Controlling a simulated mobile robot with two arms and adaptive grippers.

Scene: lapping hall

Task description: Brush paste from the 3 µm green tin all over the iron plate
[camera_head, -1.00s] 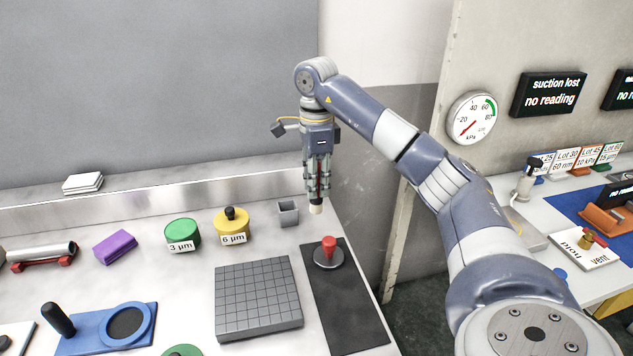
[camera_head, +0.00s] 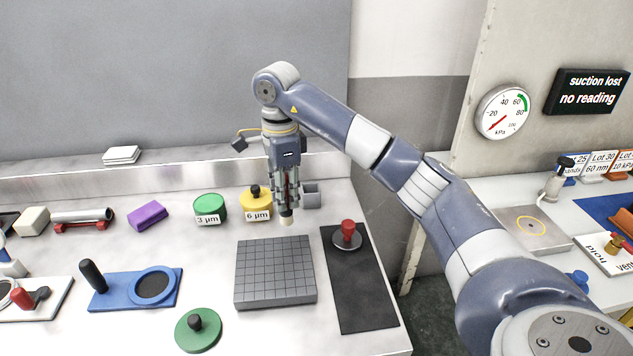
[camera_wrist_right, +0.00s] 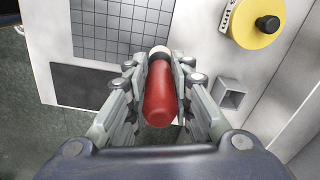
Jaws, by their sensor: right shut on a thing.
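The green 3 µm tin (camera_head: 209,208) stands at the back of the bench, its green top showing no knob. The green knobbed lid (camera_head: 198,331) lies apart on the bench in front. My right gripper (camera_head: 286,203) is shut on the red handle of a brush (camera_wrist_right: 161,95), pale tip down. The tip is in the air near the plate's back edge, right of the green tin. My left gripper is out of view.
The yellow 6 µm tin (camera_head: 256,204), knobbed lid on, stands between green tin and gripper. A small grey square holder (camera_head: 311,195) is behind the gripper. Right of the plate, a dark mat (camera_head: 360,290) bears a red-handled disc (camera_head: 347,236). A purple block (camera_head: 147,215) lies left.

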